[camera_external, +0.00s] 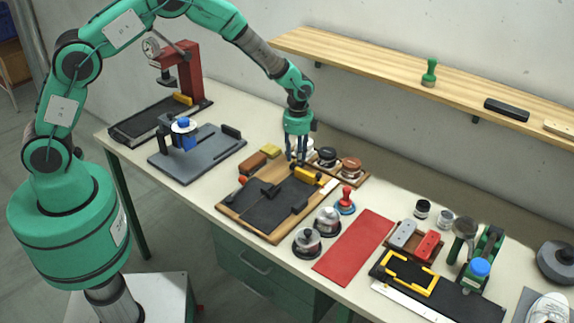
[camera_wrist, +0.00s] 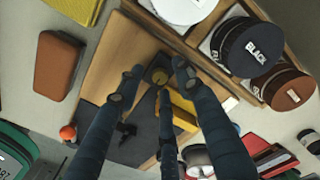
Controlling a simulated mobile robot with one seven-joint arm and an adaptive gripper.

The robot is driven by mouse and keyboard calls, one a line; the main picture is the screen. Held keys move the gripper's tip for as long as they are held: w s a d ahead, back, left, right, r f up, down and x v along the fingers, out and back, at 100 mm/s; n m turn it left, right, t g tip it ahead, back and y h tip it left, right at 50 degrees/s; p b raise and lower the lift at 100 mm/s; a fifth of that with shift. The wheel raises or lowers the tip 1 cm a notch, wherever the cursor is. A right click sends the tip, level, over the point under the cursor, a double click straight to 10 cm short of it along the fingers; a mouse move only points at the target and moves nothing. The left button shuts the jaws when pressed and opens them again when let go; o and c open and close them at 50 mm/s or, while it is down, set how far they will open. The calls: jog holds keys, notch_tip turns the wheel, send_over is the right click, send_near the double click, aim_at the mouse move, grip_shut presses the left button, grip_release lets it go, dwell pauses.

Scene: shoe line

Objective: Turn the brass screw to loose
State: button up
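The brass screw (camera_wrist: 157,76) shows in the wrist view as a small round brass head on a dark mount at one end of the wooden board (camera_wrist: 112,68). My gripper (camera_wrist: 158,80) is open, its dark fingers spread around the screw. Gaps show between the fingertips and the screw, so I see no contact. In the external view my gripper (camera_external: 297,158) points down over the far end of the wooden board (camera_external: 277,236), and the fingers hide the screw. A yellow block (camera_external: 307,175) is beside the fingers on the board.
A tin marked BLACK (camera_wrist: 250,47) and a brown-topped tin (camera_wrist: 289,89) stand close to my fingers in a wooden tray. A brown block (camera_wrist: 59,62) lies on the other side. The red mat (camera_external: 355,247) is clear.

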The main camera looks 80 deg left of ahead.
grip_shut()
